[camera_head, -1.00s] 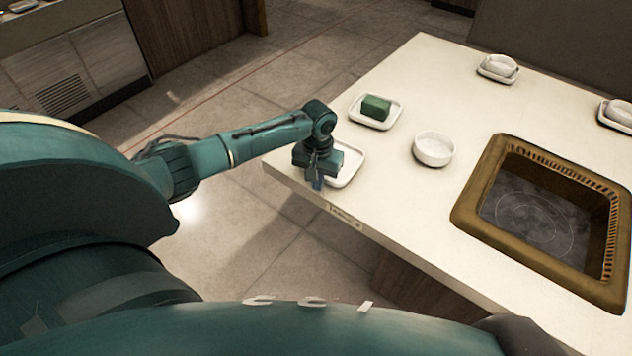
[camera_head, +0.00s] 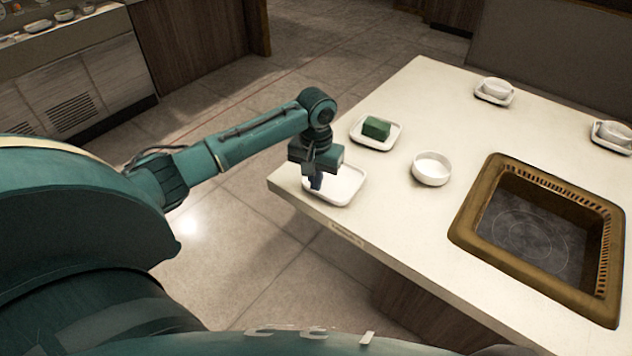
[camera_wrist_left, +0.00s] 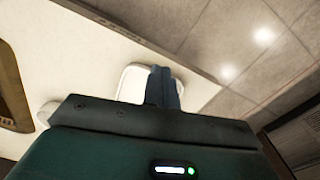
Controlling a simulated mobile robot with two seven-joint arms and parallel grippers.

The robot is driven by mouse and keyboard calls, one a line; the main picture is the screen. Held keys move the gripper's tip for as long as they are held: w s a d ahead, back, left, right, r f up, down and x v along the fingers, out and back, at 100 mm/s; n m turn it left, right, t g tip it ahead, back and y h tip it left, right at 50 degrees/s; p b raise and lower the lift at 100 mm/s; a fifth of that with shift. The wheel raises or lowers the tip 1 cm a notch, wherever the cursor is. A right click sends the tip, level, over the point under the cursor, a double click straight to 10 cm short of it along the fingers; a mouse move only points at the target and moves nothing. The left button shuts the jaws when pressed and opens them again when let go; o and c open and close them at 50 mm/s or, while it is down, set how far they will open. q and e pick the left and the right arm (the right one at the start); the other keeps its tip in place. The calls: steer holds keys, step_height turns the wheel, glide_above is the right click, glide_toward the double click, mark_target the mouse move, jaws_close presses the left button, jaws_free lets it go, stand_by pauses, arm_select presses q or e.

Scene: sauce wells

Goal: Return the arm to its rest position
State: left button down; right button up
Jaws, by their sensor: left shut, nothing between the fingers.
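My left arm reaches in from the left in the head view, over the near left corner of the white table (camera_head: 405,235). My left gripper (camera_head: 316,187) points down, its fingers together and empty. In the head view it overlaps a white square plate (camera_head: 349,186) near the table edge. In the left wrist view the shut fingers (camera_wrist_left: 162,75) show in front of that plate (camera_wrist_left: 131,85). The exact height of the fingers over the plate is hard to tell. My right gripper is not in view.
A plate (camera_head: 358,139) with a green block (camera_head: 376,127) lies behind my gripper. A white bowl (camera_head: 431,170) stands to the right, beside a brown-framed sunken grill (camera_head: 478,190). Bowls on plates (camera_head: 495,88) (camera_head: 613,134) stand farther off. Open floor lies left of the table.

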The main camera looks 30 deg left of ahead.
arm_select(q)
steer(key=shift+f, duration=0.1)
steer(key=s+d+f+m+t+h, duration=0.2)
steer(key=s+d+f, duration=0.2)
steer(key=d+f, duration=0.3)
steer(key=s+d+f+m+t+h, duration=0.1)
steer(key=s+d+f+m+t, duration=0.15)
steer(key=s+d+f, duration=0.4)
steer(key=s+d+r+t, duration=0.2)
steer(key=s+r+t, duration=0.2)
steer(key=s, duration=0.5)
steer(key=shift+s+d+t, duration=0.15)
steer(key=shift+d+t, duration=0.15)
steer(key=shift+t, duration=0.75)
